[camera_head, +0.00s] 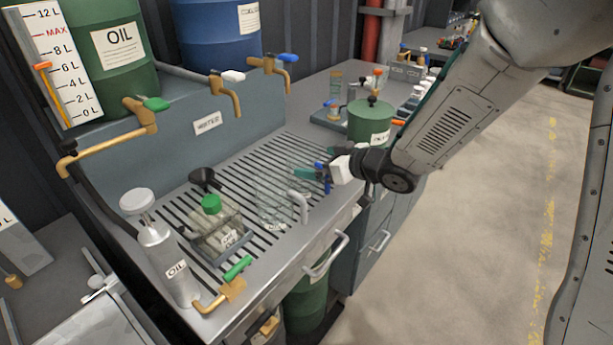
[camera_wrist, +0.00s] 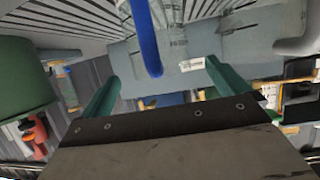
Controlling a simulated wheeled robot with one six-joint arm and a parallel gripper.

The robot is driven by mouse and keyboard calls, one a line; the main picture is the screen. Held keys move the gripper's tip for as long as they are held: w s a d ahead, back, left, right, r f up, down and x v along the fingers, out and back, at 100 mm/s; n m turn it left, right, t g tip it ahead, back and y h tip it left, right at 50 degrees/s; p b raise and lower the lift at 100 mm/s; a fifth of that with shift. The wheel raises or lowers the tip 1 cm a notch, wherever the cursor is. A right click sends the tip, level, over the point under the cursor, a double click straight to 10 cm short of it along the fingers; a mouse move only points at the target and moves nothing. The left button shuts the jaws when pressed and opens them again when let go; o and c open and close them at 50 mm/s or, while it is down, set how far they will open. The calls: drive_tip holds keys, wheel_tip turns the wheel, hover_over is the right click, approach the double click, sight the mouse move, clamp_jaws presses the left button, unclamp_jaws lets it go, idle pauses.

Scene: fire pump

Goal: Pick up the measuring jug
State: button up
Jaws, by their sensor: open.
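Two clear jugs stand on the slotted drain tray of the bench; I cannot tell which is the measuring jug. The nearer jug (camera_head: 270,208) has a pale grey handle (camera_head: 299,204). The other is faint behind my gripper and has a blue handle (camera_head: 322,170). In the wrist view this blue handle (camera_wrist: 147,40) shows between and just beyond my green fingers, with the clear wall (camera_wrist: 175,30) behind it. My gripper (camera_head: 316,174) is open and empty, its fingers spread to both sides of the handle (camera_wrist: 160,72). Contact is not visible.
A green canister (camera_head: 370,122) stands close behind my gripper. Brass taps (camera_head: 225,95) overhang the tray's back.

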drive_tip(key=x, duration=0.3)
drive_tip(key=shift+w+a, duration=0.1)
drive_tip(key=shift+a, duration=0.1)
drive_tip(key=shift+c, duration=0.3)
drive_tip(key=c, duration=1.3)
